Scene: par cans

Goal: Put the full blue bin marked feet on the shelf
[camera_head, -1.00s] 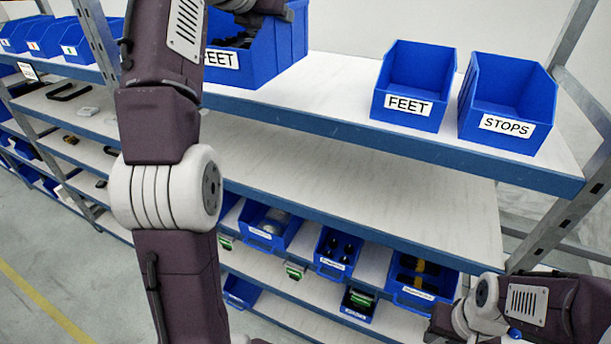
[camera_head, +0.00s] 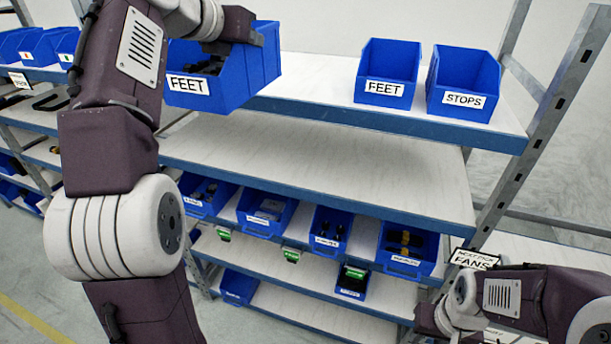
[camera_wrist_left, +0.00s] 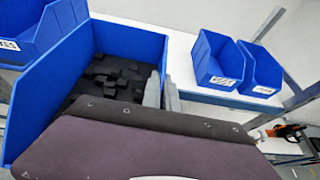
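The full blue bin marked FEET (camera_head: 222,88) holds dark pieces. It overlaps the front edge of the top shelf (camera_head: 310,75) in the head view, tilted; I cannot tell whether it touches the shelf. My left gripper (camera_head: 258,38) is at its upper rim. In the left wrist view, the two grey fingers (camera_wrist_left: 163,92) straddle the wall of the full bin (camera_wrist_left: 125,38), with black blocks inside. A second blue bin marked FEET (camera_head: 388,72), apparently empty, stands on the top shelf to the right. My right gripper (camera_head: 428,318) is low at the right, its fingers unclear.
A blue bin marked STOPS (camera_head: 463,85) stands right of the empty FEET bin, near the shelf upright (camera_head: 560,110). Shelf board is clear between the full bin and the empty FEET bin. The middle shelf (camera_head: 330,165) is bare. Several filled bins stand below.

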